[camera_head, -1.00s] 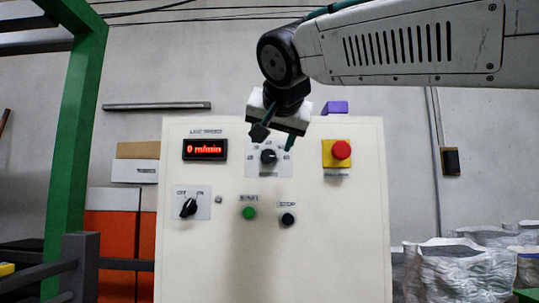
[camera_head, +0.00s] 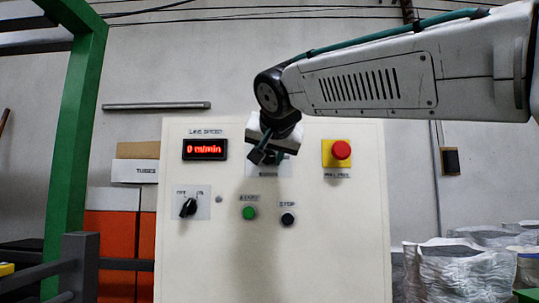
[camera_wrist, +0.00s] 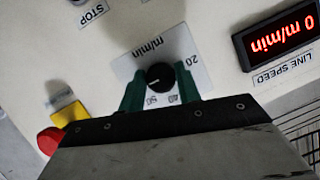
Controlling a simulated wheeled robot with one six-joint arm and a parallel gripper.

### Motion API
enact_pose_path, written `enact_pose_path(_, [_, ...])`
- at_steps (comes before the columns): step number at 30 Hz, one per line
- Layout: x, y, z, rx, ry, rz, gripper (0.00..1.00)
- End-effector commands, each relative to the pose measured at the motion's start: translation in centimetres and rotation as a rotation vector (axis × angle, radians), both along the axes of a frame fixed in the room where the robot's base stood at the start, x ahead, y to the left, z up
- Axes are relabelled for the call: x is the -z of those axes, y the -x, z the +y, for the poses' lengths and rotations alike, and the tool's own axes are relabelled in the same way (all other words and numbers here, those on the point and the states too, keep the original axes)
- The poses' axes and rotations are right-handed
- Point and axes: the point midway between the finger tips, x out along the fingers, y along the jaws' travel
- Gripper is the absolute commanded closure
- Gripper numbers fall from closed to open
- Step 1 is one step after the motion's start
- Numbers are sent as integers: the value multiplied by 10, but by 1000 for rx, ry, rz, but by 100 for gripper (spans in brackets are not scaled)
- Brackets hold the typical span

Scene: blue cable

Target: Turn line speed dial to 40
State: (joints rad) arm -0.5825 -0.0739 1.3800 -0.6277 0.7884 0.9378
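The line speed dial (camera_wrist: 160,77) is a round black knob on a white scale plate, with "20", "50" and "m/min" legible in the wrist view. A short pale mark shows on the knob; its exact reading is unclear. In the head view my gripper (camera_head: 265,157) is in front of the scale plate (camera_head: 256,171) and hides the dial. The red line speed display (camera_head: 205,149) reads 0 m/min; it also shows in the wrist view (camera_wrist: 281,38).
A red emergency button (camera_head: 341,150) on a yellow plate is right of the dial. Below are a green start button (camera_head: 249,213), a black stop button (camera_head: 288,218) and an off/on switch (camera_head: 188,207). They sit on a cream panel (camera_head: 330,250).

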Motion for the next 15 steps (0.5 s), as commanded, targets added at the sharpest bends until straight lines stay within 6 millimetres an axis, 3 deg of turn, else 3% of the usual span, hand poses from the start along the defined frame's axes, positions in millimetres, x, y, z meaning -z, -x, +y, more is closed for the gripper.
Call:
enact_pose_path(8, [0, 0, 1, -1, 31, 3, 90])
enact_pose_path(15, [0, 0, 2, -2, 161, 6, 90])
